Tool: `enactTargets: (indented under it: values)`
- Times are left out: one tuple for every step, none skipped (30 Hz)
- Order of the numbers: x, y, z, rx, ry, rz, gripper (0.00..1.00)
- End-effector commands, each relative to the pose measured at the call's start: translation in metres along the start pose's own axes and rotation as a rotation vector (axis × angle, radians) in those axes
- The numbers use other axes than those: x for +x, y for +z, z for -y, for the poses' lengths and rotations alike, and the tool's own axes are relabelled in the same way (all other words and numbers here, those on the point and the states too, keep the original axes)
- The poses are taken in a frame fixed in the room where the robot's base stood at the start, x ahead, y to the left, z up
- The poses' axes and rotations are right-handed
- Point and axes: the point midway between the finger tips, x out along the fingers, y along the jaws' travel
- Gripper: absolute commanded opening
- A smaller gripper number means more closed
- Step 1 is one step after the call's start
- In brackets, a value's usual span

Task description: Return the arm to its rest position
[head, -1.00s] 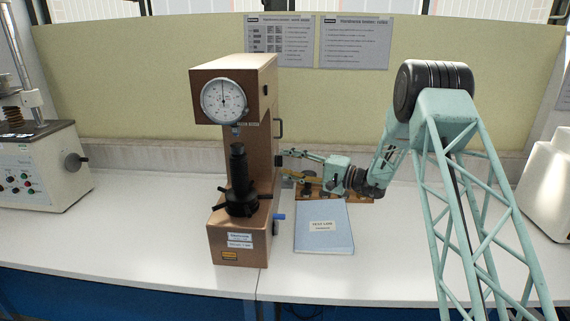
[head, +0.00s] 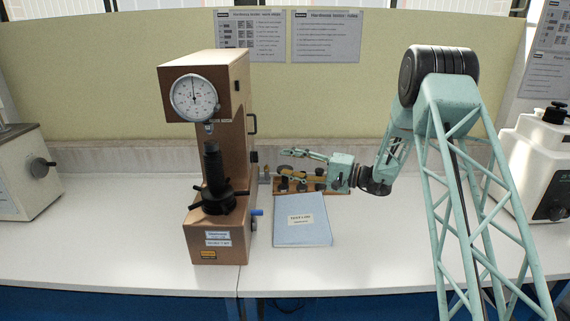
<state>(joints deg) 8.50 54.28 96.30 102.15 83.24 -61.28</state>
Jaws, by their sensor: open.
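My gripper (head: 290,162) is at the end of my green arm (head: 385,160), near the middle of the bench. It points left, toward the side of the brown hardness tester (head: 222,240). Its two fingers are apart and I see nothing between them. A wooden rack (head: 331,186) with several dark round pieces lies below and behind the gripper, which partly hides it. The tester stands upright with its round dial facing me and a black spindle below.
A blue test log (head: 302,219) lies on the bench before the rack. White machines stand at the far left (head: 18,180) and far right (head: 535,170). The bench top (head: 120,235) is clear left of the tester. Two notices hang on the back panel.

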Motion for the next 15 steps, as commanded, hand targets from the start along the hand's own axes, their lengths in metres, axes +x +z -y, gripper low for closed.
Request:
enactTargets:
  values:
    - [-0.0003,0.0,0.0001,0.0,0.0,0.0,0.41]
    - [-0.0003,0.0,0.0001,0.0,0.0,0.0,0.41]
    - [-0.0003,0.0,0.0001,0.0,0.0,0.0,0.41]
    - [-0.0002,0.0,0.0001,0.0,0.0,0.0,0.41]
    - [-0.0002,-0.0001,0.0001,0.0,0.0,0.0,0.41]
    - [-0.0002,-0.0001,0.0001,0.0,0.0,0.0,0.41]
    - [-0.0002,-0.0001,0.0001,0.0,0.0,0.0,0.41]
    - [-0.0002,-0.0001,0.0001,0.0,0.0,0.0,0.41]
    - [-0.0001,0.0,0.0003,0.0,0.0,0.0,0.41]
    - [-0.0001,0.0002,0.0005,0.0,0.001,0.001,0.41]
    - [-0.0001,0.0006,0.001,0.0,0.001,0.001,0.41]
    - [0.0001,0.0015,0.0019,0.0,0.002,0.003,0.41]
    - [0.0001,0.0024,0.0028,0.0,0.004,0.004,0.41]
    - [0.0003,0.0036,0.0041,0.0,0.006,0.007,0.41]
    - [0.0004,0.0057,0.0062,0.0,0.009,0.011,0.41]
